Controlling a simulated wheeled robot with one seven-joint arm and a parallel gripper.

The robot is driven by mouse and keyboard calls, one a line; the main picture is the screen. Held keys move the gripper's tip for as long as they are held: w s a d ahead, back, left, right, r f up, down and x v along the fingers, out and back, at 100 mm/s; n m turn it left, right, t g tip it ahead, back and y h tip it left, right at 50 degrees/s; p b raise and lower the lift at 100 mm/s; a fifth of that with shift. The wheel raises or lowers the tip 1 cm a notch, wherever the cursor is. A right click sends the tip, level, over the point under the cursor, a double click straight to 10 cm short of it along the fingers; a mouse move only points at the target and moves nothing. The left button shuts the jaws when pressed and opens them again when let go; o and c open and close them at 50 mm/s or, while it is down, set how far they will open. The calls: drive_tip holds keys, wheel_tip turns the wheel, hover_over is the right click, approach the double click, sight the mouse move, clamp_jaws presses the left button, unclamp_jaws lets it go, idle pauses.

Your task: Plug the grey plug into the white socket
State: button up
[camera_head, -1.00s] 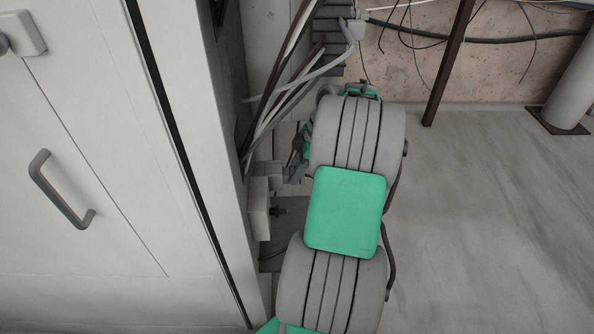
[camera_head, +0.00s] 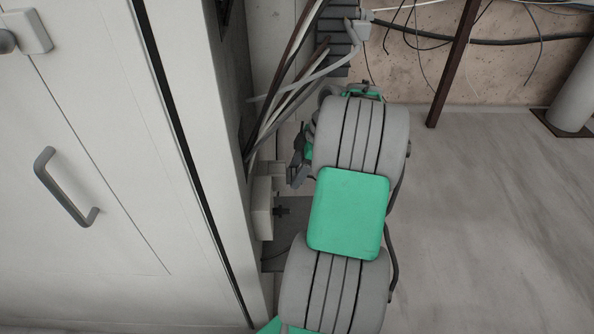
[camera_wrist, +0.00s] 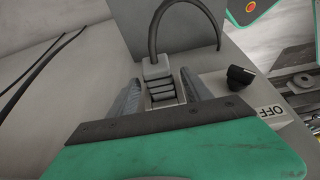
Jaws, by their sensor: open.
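The grey plug (camera_wrist: 158,68) shows in the wrist view as a light grey ribbed body with a dark cable arching up from it. It sits between the two fingers of my gripper (camera_wrist: 162,92), which is open, with a finger on either side. I cannot tell whether the fingers touch it. In the head view my gripper (camera_head: 299,168) is beside the cabinet side, partly hidden by my arm. A pale block (camera_head: 268,172) at the cabinet side, near the fingertips, may be the white socket or the plug; I cannot tell which, nor whether they are joined.
A white box (camera_head: 263,208) with a black knob (camera_head: 281,210) is just below my gripper in the head view. The knob (camera_wrist: 240,77) is right of my fingers in the wrist view, near an "OFF" label. Loose cables (camera_head: 290,100) hang above. Open floor (camera_head: 480,230) lies right.

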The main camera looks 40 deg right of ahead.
drive_tip(key=shift+s+d, duration=0.1)
drive_tip(key=s+d, duration=0.6)
drive_tip(key=d, duration=0.1)
drive_tip(key=shift+s+d+p, duration=0.15)
drive_tip(key=shift+d+p, duration=0.1)
drive_tip(key=shift+p, duration=0.2)
drive_tip(key=p+v, duration=0.3)
drive_tip(key=v, duration=0.4)
drive_tip(key=shift+r, duration=0.4)
drive_tip(key=shift+s+d, duration=0.15)
